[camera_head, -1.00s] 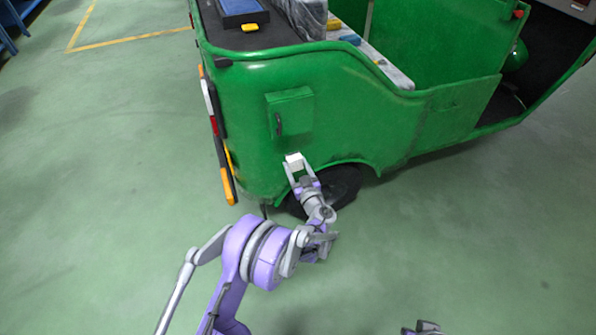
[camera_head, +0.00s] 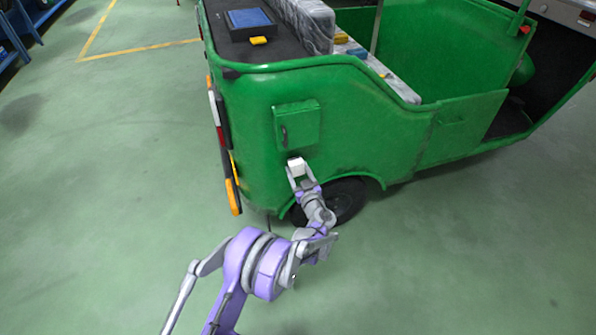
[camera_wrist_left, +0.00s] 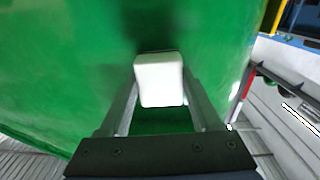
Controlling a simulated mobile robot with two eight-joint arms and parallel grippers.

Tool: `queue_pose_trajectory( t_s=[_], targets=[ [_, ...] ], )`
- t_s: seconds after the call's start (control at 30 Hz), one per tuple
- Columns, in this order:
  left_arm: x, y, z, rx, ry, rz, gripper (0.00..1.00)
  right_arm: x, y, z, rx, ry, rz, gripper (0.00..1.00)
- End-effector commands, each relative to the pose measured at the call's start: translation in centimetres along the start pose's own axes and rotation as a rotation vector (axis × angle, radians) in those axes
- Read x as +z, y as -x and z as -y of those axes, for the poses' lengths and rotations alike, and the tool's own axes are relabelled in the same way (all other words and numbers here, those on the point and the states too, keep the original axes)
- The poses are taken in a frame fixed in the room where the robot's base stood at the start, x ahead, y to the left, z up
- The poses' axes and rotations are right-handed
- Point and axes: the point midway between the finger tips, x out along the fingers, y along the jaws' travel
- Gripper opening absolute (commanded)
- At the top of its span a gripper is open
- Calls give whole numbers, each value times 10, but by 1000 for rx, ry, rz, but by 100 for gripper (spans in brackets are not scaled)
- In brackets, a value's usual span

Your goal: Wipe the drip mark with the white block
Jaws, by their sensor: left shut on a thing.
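The white block (camera_head: 297,166) is in the jaws of my left gripper (camera_head: 299,173), just below the small green box on the rickshaw's side. In the left wrist view the white block (camera_wrist_left: 159,80) sits between the two fingers, in front of the green body panel (camera_wrist_left: 60,70). I cannot tell whether it touches the panel. I cannot make out a distinct drip mark; a darker patch shows on the panel above the block in the wrist view. My right gripper is not in view.
The green rickshaw (camera_head: 350,125) fills the upper right. Its small side box (camera_head: 300,122) juts out just above the block, and its wheel (camera_head: 345,203) is below and to the right. Open green floor (camera_head: 100,180) lies to the left and in front.

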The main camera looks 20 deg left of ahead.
Motion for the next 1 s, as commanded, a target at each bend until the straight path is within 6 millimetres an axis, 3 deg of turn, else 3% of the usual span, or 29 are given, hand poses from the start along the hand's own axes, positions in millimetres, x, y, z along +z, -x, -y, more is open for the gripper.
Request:
queue_pose_trajectory(
  t_s=[1.0],
  targets=[
    [0, -19, 0, 0, 0, 0, 20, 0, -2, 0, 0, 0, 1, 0]
  ],
)
